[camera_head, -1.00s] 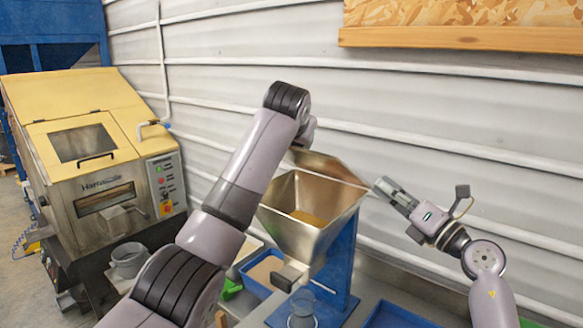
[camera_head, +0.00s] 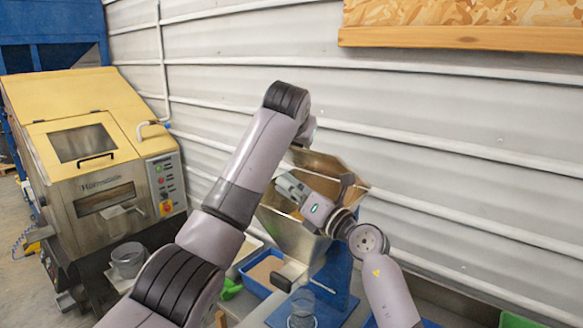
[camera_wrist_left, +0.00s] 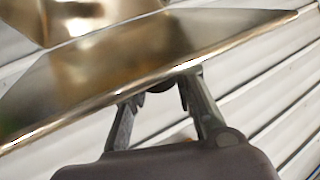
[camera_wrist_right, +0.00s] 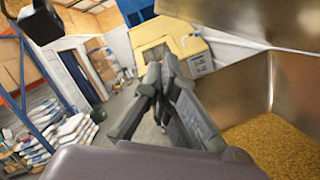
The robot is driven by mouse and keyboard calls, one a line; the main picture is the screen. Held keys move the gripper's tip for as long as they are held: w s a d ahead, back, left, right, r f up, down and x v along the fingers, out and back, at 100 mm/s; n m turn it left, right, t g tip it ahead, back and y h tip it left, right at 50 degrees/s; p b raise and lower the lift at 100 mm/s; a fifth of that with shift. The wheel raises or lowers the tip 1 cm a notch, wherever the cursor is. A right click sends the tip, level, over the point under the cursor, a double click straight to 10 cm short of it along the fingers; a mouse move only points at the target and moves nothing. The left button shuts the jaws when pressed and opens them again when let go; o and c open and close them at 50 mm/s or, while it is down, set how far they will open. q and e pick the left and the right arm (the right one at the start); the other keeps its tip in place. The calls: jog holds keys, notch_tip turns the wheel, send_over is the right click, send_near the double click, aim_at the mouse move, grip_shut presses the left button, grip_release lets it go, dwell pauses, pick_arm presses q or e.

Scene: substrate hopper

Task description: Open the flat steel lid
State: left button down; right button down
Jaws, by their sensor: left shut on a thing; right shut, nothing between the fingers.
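The flat steel lid (camera_head: 318,160) is tilted up at the back of the steel hopper (camera_head: 283,229). The hopper mouth is uncovered, and grainy yellow-brown substrate (camera_wrist_right: 270,140) lies inside. My left gripper (camera_wrist_left: 160,88) is shut at the lid's edge, with a small dark part between its fingertips; in the head view my left arm hides it. The lid's broad metal face (camera_wrist_left: 110,70) fills much of the left wrist view. My right gripper (camera_head: 284,187) is shut and empty over the hopper mouth, in front of the lid. Its closed fingers (camera_wrist_right: 165,75) also show in the right wrist view.
A blue stand (camera_head: 338,275) carries the hopper. A blue tray (camera_head: 262,272) and a clear beaker (camera_head: 302,303) stand below it. A yellow-topped machine (camera_head: 95,150) is at the left. The ribbed wall (camera_head: 450,130) runs close behind the hopper.

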aim_at(312, 158)
jog(key=shift+w+d+r, duration=0.25)
jog(key=shift+w+r, duration=0.35)
jog(key=shift+r, duration=0.3)
jog(key=shift+w+d+r, duration=0.2)
jog(key=shift+w+r, duration=0.4)
jog(key=shift+r, duration=0.25)
